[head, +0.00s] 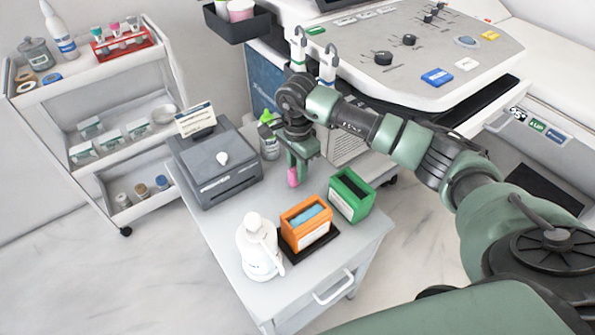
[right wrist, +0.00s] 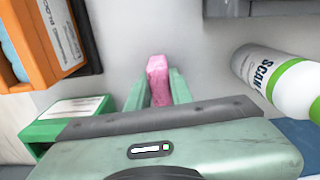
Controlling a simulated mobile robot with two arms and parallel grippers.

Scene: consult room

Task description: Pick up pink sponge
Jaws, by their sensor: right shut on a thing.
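The pink sponge (head: 293,177) is between the fingertips of my right gripper (head: 299,163), which points down over the small white side table. In the right wrist view the sponge (right wrist: 158,78) sticks out past the two green fingers of the gripper (right wrist: 158,90), which are shut on it. In the head view its lower end is close to the tabletop; I cannot tell whether it touches. The upper part of the sponge is hidden by the fingers. My left gripper is not in view.
On the side table (head: 226,215) stand an orange box (head: 306,234), a green box (head: 340,205), a white bottle (head: 257,255), a grey device (head: 215,172) and a green-capped bottle (head: 269,147) beside the gripper. A white trolley (head: 130,78) stands left, and an ultrasound console (head: 400,40) behind.

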